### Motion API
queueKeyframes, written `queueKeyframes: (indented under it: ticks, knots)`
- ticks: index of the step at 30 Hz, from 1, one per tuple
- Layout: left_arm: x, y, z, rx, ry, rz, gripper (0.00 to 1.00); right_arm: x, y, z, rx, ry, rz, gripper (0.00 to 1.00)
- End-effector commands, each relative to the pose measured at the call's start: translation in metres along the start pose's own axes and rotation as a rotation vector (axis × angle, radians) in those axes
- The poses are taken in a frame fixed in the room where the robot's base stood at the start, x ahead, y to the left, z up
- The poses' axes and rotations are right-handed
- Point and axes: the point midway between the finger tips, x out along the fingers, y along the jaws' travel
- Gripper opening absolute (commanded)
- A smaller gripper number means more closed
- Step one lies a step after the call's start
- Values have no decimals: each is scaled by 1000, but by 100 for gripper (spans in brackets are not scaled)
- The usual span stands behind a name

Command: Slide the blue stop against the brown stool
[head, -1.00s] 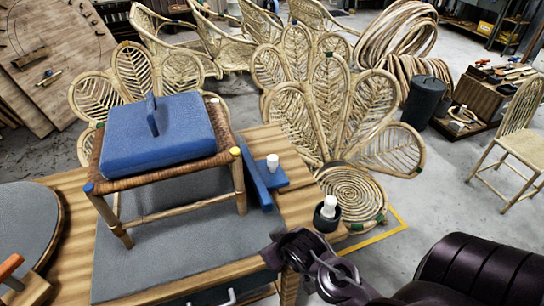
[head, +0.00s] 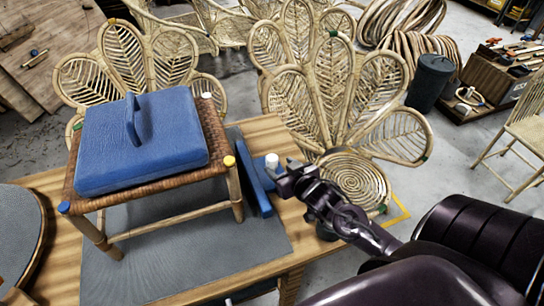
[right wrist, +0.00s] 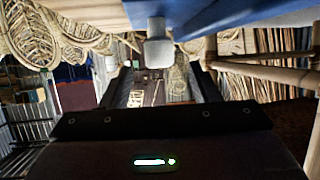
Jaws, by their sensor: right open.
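The brown stool (head: 140,193) stands on a grey mat on the table, with a woven seat and a blue cushion (head: 150,142) on top. The blue stop (head: 257,186) is an upright bar just right of the stool's right leg; I cannot tell whether they touch. Its white knob (head: 272,160) stands on its right side and also shows in the right wrist view (right wrist: 158,52). My right gripper (head: 287,179) is open beside the knob. In the right wrist view the knob lies ahead, between the lines of the two fingers. My left gripper is not in view.
The grey mat (head: 180,265) has bare room in front of the stool. A round grey-topped piece (head: 18,235) is at the left edge. A rattan peacock chair (head: 350,130) stands close behind the table's right end. A dark cylinder (head: 428,82) stands farther right.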

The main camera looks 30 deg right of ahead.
Motion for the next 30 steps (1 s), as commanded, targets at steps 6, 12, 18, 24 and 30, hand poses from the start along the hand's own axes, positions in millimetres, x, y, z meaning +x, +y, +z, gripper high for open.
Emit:
queueKeyframes:
  ticks: [6,12,18,24,30]
  knots:
    - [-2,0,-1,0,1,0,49,35,1,-2,-1,2,2,56]
    - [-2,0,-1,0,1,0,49,55,0,-1,0,0,2,56]
    - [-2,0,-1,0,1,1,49,60,0,0,-1,-1,1,56]
    - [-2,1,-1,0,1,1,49,60,0,0,-1,-1,1,50]
    - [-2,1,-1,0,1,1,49,60,0,0,-1,-1,1,24]
